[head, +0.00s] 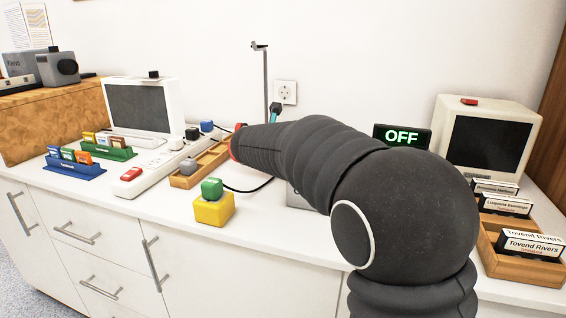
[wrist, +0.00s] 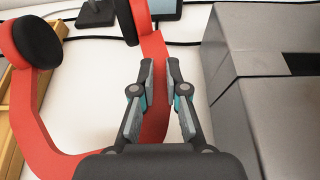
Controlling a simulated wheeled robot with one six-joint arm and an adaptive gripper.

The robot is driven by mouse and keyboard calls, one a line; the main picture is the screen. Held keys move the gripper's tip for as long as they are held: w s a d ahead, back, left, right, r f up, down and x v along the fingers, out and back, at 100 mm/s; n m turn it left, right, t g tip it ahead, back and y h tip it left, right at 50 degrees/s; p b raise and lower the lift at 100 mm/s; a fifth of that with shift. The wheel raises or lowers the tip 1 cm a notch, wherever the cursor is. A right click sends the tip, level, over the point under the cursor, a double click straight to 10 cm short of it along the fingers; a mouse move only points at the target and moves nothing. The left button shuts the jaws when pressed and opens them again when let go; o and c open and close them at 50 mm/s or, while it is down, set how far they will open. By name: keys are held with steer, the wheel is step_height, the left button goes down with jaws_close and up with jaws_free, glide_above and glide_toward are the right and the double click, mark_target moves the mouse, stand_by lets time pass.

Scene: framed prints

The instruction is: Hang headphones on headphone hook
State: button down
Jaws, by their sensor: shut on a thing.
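The red headphones (wrist: 152,95) with black ear pads (wrist: 38,44) fill the left and middle of the wrist view. My gripper (wrist: 160,68) is shut on their red band, which passes between and behind the fingers. In the head view, my arm hides the gripper and most of the headphones; a red sliver (head: 235,146) shows at the arm's far end. The headphone hook (head: 265,80) is a thin grey upright stand with a short dark arm at its top, near the wall. Nothing hangs on it. Its base is hidden in the head view.
A wooden tray (head: 188,181) and white power strip (head: 150,178) lie left of my arm. A yellow block (head: 214,209) with a green one on top stands in front. A grey box (wrist: 270,85) is right of my gripper. A wall socket (head: 286,92) is behind the stand.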

step_height(320, 180, down, 4)
steer(key=shift+r, duration=0.1)
steer(key=c, duration=1.2)
jaws_free()
